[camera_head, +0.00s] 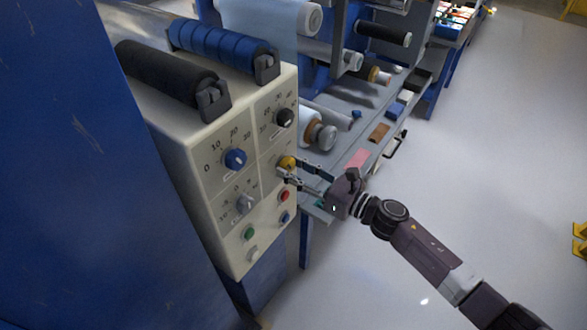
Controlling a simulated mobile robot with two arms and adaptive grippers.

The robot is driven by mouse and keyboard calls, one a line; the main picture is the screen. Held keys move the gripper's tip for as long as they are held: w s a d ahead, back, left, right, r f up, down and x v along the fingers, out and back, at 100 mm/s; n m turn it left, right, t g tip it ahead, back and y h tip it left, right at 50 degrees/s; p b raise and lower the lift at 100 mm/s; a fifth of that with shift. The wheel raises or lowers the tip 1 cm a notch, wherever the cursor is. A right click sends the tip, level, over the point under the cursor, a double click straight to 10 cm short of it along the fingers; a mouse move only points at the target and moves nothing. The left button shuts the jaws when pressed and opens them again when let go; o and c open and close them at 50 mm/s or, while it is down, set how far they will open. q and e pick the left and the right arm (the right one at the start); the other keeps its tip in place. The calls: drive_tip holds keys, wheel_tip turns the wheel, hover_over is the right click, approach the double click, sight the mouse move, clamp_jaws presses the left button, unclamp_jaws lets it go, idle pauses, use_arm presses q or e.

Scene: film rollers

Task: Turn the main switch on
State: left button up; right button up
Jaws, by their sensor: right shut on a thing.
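The control panel (215,205) is a cream box face with several knobs and buttons. A yellow knob (286,162), which looks like the main switch, sits at the panel's right side, between a black knob above and a red button below. My right gripper (287,169) reaches in from the right and is shut on the yellow knob, its fingers partly covering it. The knob's exact turn angle cannot be read. My left gripper is not in view.
A blue knob (235,159), a black knob (284,117), a grey knob (244,203), a red button (284,196) and a green button (249,233) surround it. Rollers (165,73) lie on top. A grey bench (345,140) stands behind. The floor at right is open.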

drive_tip(key=m, duration=0.6)
drive_tip(key=m+p, duration=0.1)
drive_tip(key=m, duration=0.3)
drive_tip(key=shift+m+p, duration=0.4)
drive_tip(key=shift+m, duration=1)
drive_tip(key=o, duration=1.2)
drive_tip(key=shift+c, duration=0.2)
